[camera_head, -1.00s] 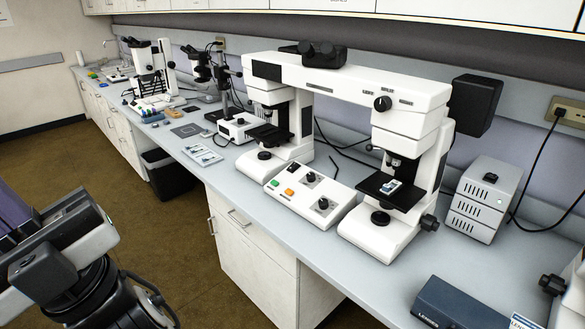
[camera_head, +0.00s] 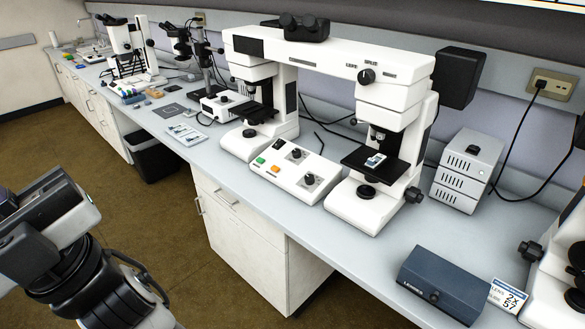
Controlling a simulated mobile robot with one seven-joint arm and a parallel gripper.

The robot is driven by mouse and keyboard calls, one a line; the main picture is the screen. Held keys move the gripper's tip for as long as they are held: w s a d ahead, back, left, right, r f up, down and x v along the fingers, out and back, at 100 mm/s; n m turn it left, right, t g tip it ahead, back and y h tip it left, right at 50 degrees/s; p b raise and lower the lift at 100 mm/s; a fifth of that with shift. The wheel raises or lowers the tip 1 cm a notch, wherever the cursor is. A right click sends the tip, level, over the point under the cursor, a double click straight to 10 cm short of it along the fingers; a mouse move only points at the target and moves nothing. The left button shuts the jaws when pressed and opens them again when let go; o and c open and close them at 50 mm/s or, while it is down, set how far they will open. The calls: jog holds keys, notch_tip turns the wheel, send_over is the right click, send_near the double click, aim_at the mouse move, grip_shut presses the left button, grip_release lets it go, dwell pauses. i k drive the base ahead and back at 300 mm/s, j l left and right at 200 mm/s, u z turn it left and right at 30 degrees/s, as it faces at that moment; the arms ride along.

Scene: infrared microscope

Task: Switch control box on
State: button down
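A white control box (camera_head: 292,172) with a sloped top sits on the bench between the two stands of a large white comparison microscope (camera_head: 330,55). Its top carries a green button (camera_head: 260,160), an orange button (camera_head: 275,169), two black knobs and a small black switch (camera_head: 278,145). Whether the switch is on cannot be told at this size. My arm shows at the lower left, over the floor and well apart from the box. My gripper's fingertips are not seen.
A grey vented box (camera_head: 467,170) stands right of the microscope. A dark blue box (camera_head: 445,285) lies near the front edge, beside a lens card (camera_head: 508,296). More microscopes stand at the far left. Floor before the white cabinets (camera_head: 240,240) is open.

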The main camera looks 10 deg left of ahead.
aim_at(279, 141)
jog(key=i+j+u, duration=0.15)
jog(key=i+j, duration=0.7)
